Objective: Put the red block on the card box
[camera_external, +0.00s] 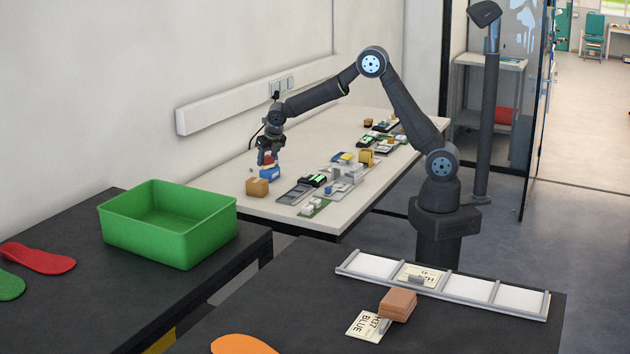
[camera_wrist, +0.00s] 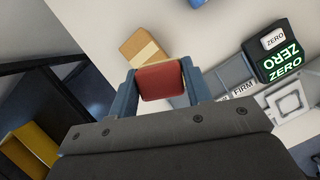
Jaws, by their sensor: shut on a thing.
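In the wrist view the red block (camera_wrist: 160,81) sits between the two blue-grey fingers of my gripper (camera_wrist: 159,78). The card box (camera_external: 257,187) is a small brown box on the table, below and a little left of my gripper in the external view. In the wrist view the card box (camera_wrist: 142,47) shows just beyond the red block, which covers part of its near side. I cannot tell the height of the gap between them.
A blue box (camera_external: 270,173) stands close beside the card box. Grey trays (camera_external: 295,193), a black ZERO display (camera_wrist: 277,53) and several small parts lie to the right. A green bin (camera_external: 168,222) stands on the dark table in front.

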